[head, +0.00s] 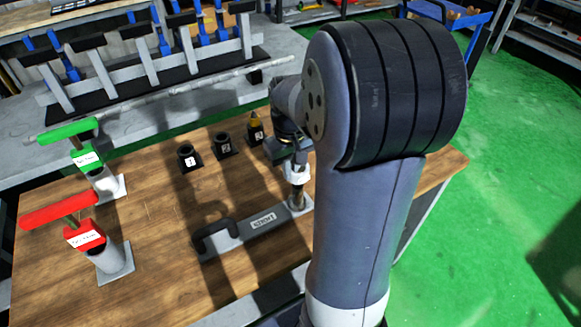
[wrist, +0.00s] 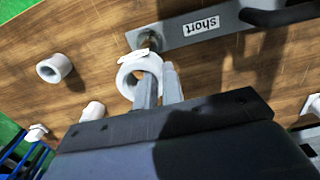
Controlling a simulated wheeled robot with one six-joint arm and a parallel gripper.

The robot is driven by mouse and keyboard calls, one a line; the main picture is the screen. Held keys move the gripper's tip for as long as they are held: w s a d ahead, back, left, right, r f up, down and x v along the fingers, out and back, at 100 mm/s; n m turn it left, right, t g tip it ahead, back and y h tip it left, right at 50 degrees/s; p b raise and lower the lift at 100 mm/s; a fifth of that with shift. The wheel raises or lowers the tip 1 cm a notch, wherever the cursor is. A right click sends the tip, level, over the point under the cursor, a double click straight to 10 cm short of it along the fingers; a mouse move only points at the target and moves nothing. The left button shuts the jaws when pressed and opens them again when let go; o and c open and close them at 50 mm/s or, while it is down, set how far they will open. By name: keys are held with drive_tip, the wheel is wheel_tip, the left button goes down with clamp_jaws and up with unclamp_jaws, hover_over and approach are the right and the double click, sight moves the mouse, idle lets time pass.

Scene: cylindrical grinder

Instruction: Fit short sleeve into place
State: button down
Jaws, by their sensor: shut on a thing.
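The short sleeve (wrist: 131,72) is a white ring in the wrist view. My gripper (wrist: 160,78) is shut on its wall, with one finger seeming to reach inside the bore. In the wrist view the sleeve partly hides the post (wrist: 144,40).
In the wrist view, a loose white ring (wrist: 54,68) and another white piece (wrist: 93,111) rest on the wooden table. In the head view, numbered black holders (head: 190,158) stand behind; red-handled (head: 85,237) and green-handled (head: 87,158) tools stand left. My arm hides the table's right part.

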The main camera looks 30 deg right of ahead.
drive_tip(key=shift+f+b, duration=0.95)
drive_tip(key=shift+f, duration=0.35)
drive_tip(key=shift+r, duration=0.1)
drive_tip(key=shift+r+p, duration=1.05)
drive_tip(key=shift+r, duration=0.05)
drive_tip(key=shift+f+b, duration=0.7)
drive_tip(key=shift+f, duration=0.55)
idle(1.0)
drive_tip(key=c, duration=1.5)
unclamp_jaws()
drive_tip(key=shift+o, duration=0.2)
drive_tip(key=shift+r, duration=0.15)
wheel_tip(320, 180, up, 11)
drive_tip(key=shift+f, duration=0.15)
